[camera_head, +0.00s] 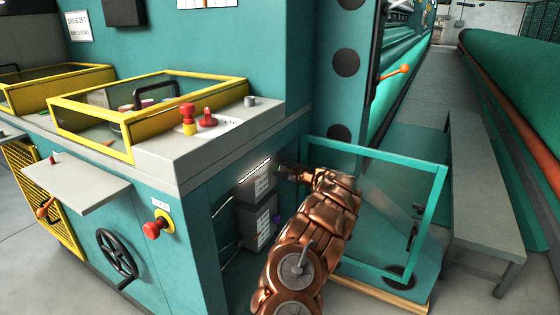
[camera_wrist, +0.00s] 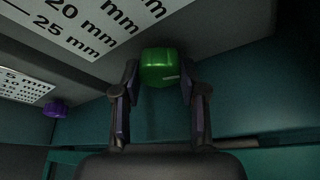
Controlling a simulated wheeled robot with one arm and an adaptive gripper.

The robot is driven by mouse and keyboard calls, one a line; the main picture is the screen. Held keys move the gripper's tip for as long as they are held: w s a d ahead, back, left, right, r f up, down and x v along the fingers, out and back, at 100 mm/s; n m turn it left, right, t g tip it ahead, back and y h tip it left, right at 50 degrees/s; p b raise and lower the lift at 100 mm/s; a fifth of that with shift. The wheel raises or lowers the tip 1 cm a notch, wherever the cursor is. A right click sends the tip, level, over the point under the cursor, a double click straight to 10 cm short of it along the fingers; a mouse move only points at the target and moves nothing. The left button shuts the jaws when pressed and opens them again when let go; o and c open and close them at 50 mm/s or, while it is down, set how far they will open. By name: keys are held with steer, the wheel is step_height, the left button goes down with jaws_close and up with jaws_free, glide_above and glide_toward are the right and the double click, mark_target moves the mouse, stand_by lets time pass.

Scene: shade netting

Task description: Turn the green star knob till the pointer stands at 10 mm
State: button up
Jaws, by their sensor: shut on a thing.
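The green star knob (camera_wrist: 158,62) shows in the wrist view on the underside of a grey box, with a small pale mark on its side. My gripper (camera_wrist: 160,84) has one finger on each side of it and is shut on it. A white scale plate (camera_wrist: 85,28) beside the knob reads 20 mm and 25 mm, with another mm mark cut off by the frame. I cannot make out the pointer. In the head view my gripper (camera_head: 288,172) is at the upper grey box (camera_head: 256,186) in the open recess; the arm and gripper cover the knob there.
A purple knob (camera_wrist: 55,108) sits by a second scale plate (camera_wrist: 22,86) on the lower box (camera_head: 256,222). A teal-framed clear door (camera_head: 436,205) stands open right of my arm. A red button (camera_head: 153,229) and black handwheel (camera_head: 117,257) are on the left panel.

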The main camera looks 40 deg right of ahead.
steer(key=m+y+p, duration=0.1)
steer(key=p, duration=0.2)
steer(key=m+g+p, duration=0.1)
steer(key=m+p, duration=0.1)
steer(key=p, duration=0.1)
steer(key=shift+d+r+m+y, duration=0.1)
steer(key=shift+r+m+y, duration=0.05)
steer(key=shift+m+y, duration=0.2)
stand_by(0.3)
steer(key=o, duration=1.1)
steer(key=shift+o, duration=0.2)
steer(key=shift+s, duration=0.1)
